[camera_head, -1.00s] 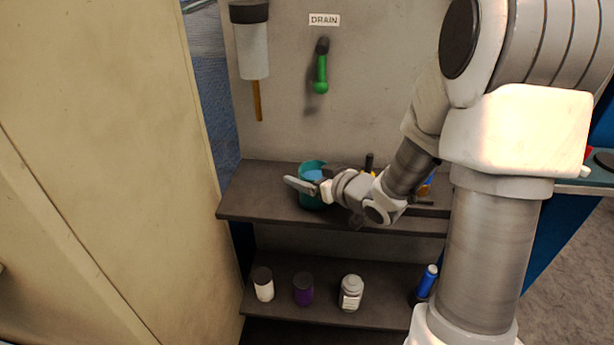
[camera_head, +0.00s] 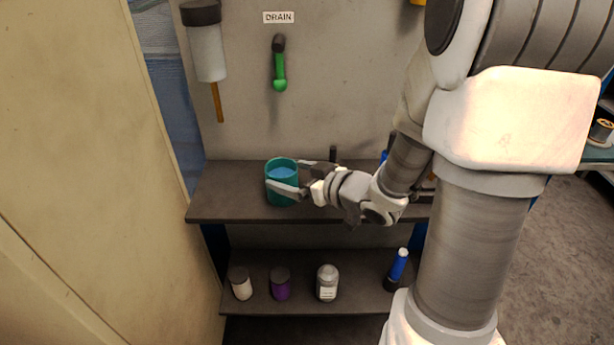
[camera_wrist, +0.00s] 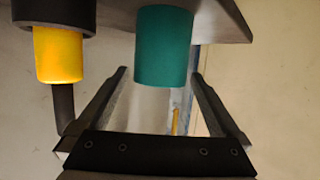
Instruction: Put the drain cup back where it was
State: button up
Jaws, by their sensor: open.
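The drain cup (camera_head: 281,201) is a teal cup with blue liquid showing inside. It stands upright on the upper shelf, towards its left part, below the DRAIN label. My gripper (camera_head: 287,173) is open and comes from the right. In the head view one finger crosses in front of the cup and the other shows at its back right. In the wrist view the cup (camera_wrist: 163,48) appears beyond and between the two open fingers (camera_wrist: 160,75). I cannot tell whether either finger touches it. A green-handled lever (camera_head: 280,80) hangs under the DRAIN label (camera_head: 279,17).
The upper shelf (camera_head: 225,205) is bare left of the cup. A dark upright item (camera_head: 333,153) stands behind my wrist. A yellow part (camera_wrist: 58,55) is near the left finger. The lower shelf holds a white bottle (camera_head: 327,283), jars and a blue item (camera_head: 398,264). A pale panel (camera_head: 80,150) stands left.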

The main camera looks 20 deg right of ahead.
jog(key=shift+s+d+b, duration=0.25)
jog(key=shift+s+b, duration=0.3)
jog(key=shift+s+d+b, duration=0.25)
jog(key=shift+s+b, duration=0.25)
jog(key=shift+b, duration=0.05)
jog(key=shift+r+b+v, duration=0.2)
jog(key=shift+b+v, duration=1.25)
jog(key=shift+b, duration=0.25)
jog(key=shift+r, duration=0.15)
